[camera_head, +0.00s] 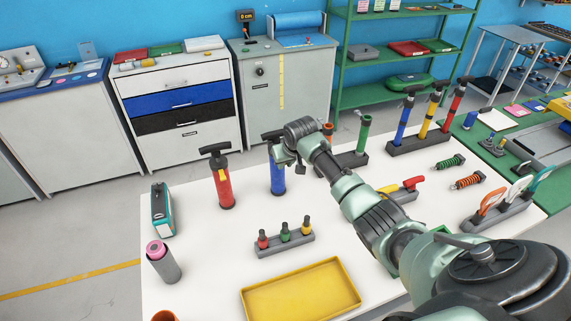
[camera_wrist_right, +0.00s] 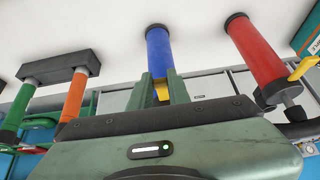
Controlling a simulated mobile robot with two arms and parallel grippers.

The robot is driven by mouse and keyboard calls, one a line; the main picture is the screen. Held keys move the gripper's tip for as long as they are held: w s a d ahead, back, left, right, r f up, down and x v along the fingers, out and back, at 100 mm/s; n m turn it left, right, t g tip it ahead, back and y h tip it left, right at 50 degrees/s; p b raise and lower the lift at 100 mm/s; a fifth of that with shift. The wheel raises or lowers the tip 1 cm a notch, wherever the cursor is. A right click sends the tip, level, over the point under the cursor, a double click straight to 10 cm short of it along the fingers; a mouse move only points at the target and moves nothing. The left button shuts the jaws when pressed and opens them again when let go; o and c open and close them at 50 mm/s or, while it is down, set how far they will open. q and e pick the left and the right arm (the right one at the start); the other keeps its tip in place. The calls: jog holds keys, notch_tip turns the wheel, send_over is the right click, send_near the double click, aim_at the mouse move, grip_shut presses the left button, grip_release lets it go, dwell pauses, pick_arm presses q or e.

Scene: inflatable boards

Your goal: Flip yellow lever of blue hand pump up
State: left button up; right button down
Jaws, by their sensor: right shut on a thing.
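The blue hand pump (camera_head: 277,178) stands upright on the white table, with a black T-handle partly hidden by my right arm. In the right wrist view the blue pump (camera_wrist_right: 158,50) appears upside down. My right gripper (camera_head: 284,158) is at the upper part of the pump. In the wrist view its two green fingers (camera_wrist_right: 162,82) are on either side of the small yellow lever (camera_wrist_right: 163,92), shut on it. The lever is mostly hidden by the fingers, and I cannot tell its angle. My left gripper is not in view.
A red pump (camera_head: 224,185) with a yellow lever stands left of the blue one. A rack with a green pump (camera_head: 364,132) is to the right. A yellow tray (camera_head: 301,292) and a small rack (camera_head: 285,244) lie nearer. Clear table surrounds the blue pump's base.

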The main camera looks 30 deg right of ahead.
jog(key=shift+f, duration=0.1)
dwell(0.3)
jog(key=c, duration=1.3)
grip_release()
jog(key=b+v, duration=0.2)
jog(key=v, duration=0.5)
jog(key=shift+r, duration=0.35)
jog(key=shift+s+f, duration=0.1)
